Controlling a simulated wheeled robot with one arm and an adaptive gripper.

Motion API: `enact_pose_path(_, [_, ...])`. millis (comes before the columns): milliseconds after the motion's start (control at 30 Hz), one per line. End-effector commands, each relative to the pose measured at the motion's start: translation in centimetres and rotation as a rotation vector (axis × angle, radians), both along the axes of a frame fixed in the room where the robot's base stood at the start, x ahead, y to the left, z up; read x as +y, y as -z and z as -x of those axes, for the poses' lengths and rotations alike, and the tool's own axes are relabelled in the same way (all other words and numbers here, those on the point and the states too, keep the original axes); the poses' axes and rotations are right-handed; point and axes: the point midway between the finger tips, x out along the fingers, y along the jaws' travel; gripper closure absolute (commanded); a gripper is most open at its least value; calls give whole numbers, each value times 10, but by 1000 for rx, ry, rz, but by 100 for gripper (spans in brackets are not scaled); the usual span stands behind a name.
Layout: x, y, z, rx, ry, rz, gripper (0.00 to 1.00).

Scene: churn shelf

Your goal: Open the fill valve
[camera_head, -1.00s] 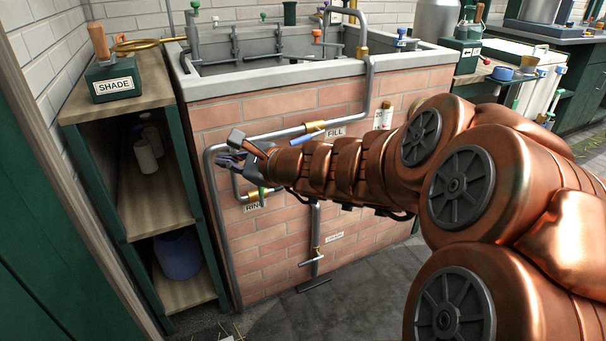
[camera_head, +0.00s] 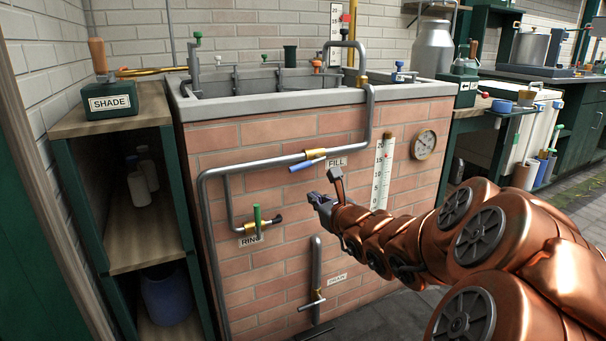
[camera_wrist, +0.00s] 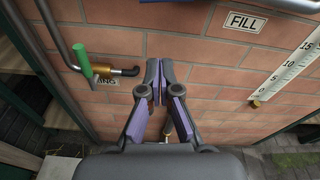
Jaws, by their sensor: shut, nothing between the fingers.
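The fill valve is a brass body (camera_head: 316,153) on the grey pipe across the brick wall, with a blue lever (camera_head: 307,165) just below it that tilts slightly from the pipe's line. The FILL label (camera_head: 336,162) is to its right; the label also shows in the wrist view (camera_wrist: 247,22). The valve itself is not in the wrist view. My gripper (camera_head: 318,201) is below the blue lever, in front of the brick wall, apart from it. In the wrist view its purple-padded fingers (camera_wrist: 156,85) are together with nothing between them.
The ring valve with an upright green lever (camera_head: 257,220) is left of my gripper. A drain valve (camera_head: 317,298) is low on the wall. A thermometer scale (camera_head: 381,174) and a round gauge (camera_head: 424,145) are to the right. A shelf (camera_head: 140,225) stands at the left.

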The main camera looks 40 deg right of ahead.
Motion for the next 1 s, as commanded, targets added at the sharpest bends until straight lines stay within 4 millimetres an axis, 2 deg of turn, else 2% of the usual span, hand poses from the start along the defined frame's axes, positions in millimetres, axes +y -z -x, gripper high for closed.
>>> enact_pose_path(300, [-12,0,-27,-3,11,0,100])
enact_pose_path(1000, [-28,10,-73,-3,10,7,100])
